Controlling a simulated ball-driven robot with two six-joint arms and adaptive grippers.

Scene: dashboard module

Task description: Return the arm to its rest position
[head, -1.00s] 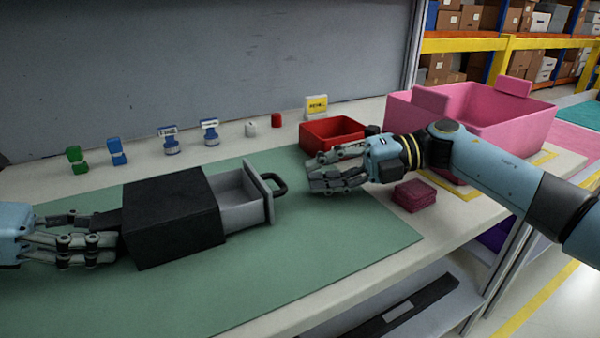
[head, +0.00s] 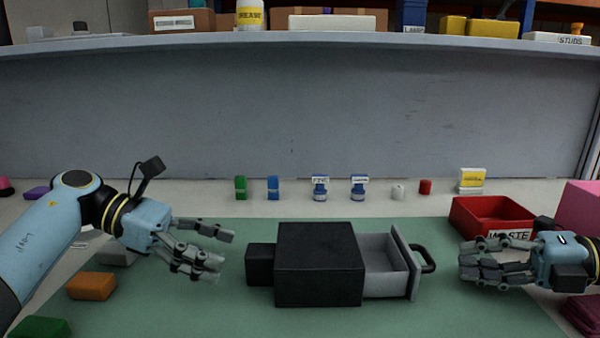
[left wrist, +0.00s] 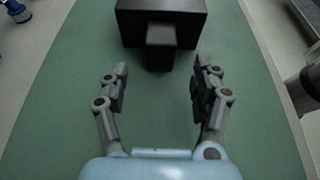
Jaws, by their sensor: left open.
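The black dashboard module (head: 320,265) lies on the green mat (head: 200,320), its grey drawer (head: 384,262) pulled out to the right with a dark handle (head: 428,258). A small black block (head: 260,264) sticks out of its left end. My left gripper (head: 222,256) is open and empty, left of that block and apart from it. In the left wrist view, the block (left wrist: 160,48) and module (left wrist: 160,18) lie ahead, beyond the spread fingers (left wrist: 160,85). My right gripper (head: 465,263) is right of the handle, its fingers apart with nothing seen between them.
A red waste bin (head: 490,215) stands behind my right gripper, and a pink bin (head: 582,208) is at the right edge. Small stamps and blocks (head: 320,188) line the back. Orange (head: 92,286) and green (head: 40,327) blocks lie near my left arm. The mat before the module is clear.

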